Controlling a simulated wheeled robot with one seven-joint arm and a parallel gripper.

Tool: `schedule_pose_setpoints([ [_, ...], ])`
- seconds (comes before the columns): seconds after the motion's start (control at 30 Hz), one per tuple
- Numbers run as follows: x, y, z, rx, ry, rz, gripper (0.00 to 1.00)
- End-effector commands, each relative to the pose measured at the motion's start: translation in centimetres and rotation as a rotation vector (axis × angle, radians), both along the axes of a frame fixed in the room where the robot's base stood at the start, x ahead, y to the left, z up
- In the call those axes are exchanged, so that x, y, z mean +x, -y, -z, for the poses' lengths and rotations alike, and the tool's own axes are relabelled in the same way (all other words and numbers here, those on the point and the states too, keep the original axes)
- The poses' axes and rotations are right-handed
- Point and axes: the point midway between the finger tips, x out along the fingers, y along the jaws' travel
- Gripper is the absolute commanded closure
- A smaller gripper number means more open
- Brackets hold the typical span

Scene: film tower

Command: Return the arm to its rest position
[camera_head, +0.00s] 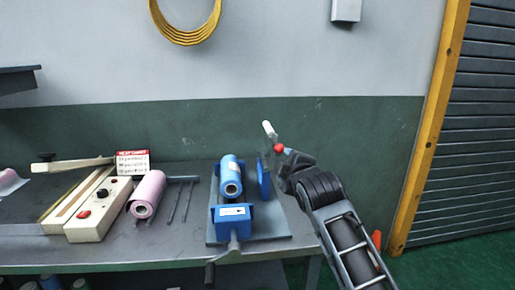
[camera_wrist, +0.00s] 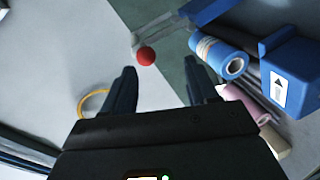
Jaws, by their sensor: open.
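My arm reaches up from the lower right in the head view, and my gripper (camera_head: 287,168) is at its end, in front of the right side of the blue winding machine (camera_head: 234,215). In the wrist view my gripper (camera_wrist: 160,75) is open, with its two dark fingers apart and nothing held between them. A red ball (camera_head: 279,149) with a pale cylinder (camera_head: 270,130) beside it shows just beyond the gripper. The red ball also shows past the fingertips in the wrist view (camera_wrist: 147,56). Whether a finger touches it I cannot tell.
The machine holds a blue film roll (camera_head: 229,165) and has a crank (camera_head: 210,274) at the bench front. A pink roll (camera_head: 150,187) and a cream sealer (camera_head: 99,205) stand left on the metal bench (camera_head: 130,245).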

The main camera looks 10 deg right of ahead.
Motion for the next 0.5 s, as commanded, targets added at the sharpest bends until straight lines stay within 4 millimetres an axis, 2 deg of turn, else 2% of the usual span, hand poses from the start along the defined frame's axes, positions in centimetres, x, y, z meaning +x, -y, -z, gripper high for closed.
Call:
schedule_pose_setpoints([
  [0.03, -1.2, -0.4, 2.0, 0.034, -0.013, -0.002, 0.42],
  [0.2, -6.7, -1.3, 8.0, 0.189, -0.028, 0.0, 0.42],
  [0.4, -14.2, -1.7, 13.8, 0.372, -0.047, 0.023, 0.42],
  [0.5, -18.1, -1.7, 16.0, 0.457, -0.054, 0.04, 0.42],
])
